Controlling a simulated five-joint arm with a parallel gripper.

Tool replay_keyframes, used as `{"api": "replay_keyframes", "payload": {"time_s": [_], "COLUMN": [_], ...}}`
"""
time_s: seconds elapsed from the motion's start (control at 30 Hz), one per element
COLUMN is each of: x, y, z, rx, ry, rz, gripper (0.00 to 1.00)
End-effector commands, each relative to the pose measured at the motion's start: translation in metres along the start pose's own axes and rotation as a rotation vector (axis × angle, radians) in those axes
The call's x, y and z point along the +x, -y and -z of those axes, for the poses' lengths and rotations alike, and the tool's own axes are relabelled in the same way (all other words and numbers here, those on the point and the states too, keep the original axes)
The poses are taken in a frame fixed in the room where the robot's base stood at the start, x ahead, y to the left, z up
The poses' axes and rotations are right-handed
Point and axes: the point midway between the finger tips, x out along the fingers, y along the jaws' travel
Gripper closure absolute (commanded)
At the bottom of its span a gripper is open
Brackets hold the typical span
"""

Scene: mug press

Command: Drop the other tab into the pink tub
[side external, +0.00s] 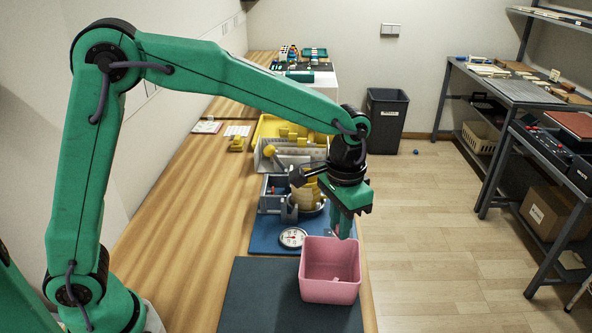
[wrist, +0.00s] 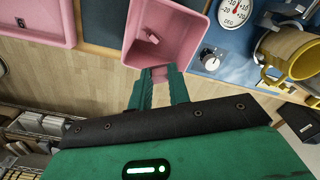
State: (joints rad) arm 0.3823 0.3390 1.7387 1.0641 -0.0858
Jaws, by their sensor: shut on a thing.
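The pink tub (side external: 316,291) stands on the dark mat near the table's right edge. It also shows at the top of the wrist view (wrist: 186,14). A small pink tab (wrist: 152,38) lies inside it, seen in the side view too (side external: 335,280). My gripper (wrist: 158,86) is shut on another pink tab (wrist: 159,73), held between the fingertips. In the side view my gripper (side external: 343,233) points down at the tub's far rim. Whether the held tab is over the opening or just outside the rim, I cannot tell.
A blue mat (side external: 262,240) behind the tub holds a round dial gauge (side external: 292,237) and a yellow mug (wrist: 290,52). A second pink container (wrist: 62,22) is at the wrist view's upper left. The dark mat (side external: 255,300) is clear left of the tub.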

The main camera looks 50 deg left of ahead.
Motion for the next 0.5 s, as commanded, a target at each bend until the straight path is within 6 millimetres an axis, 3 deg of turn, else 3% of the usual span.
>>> {"api": "replay_keyframes", "payload": {"time_s": [0.17, 0.5], "x": [0.0046, 0.0095], "y": [-0.0120, -0.0123], "z": [-0.0084, -0.0088], "rx": [0.001, 0.000], "ry": [-0.001, 0.000], "rz": [0.000, 0.000], "gripper": [0.98, 0.98]}}
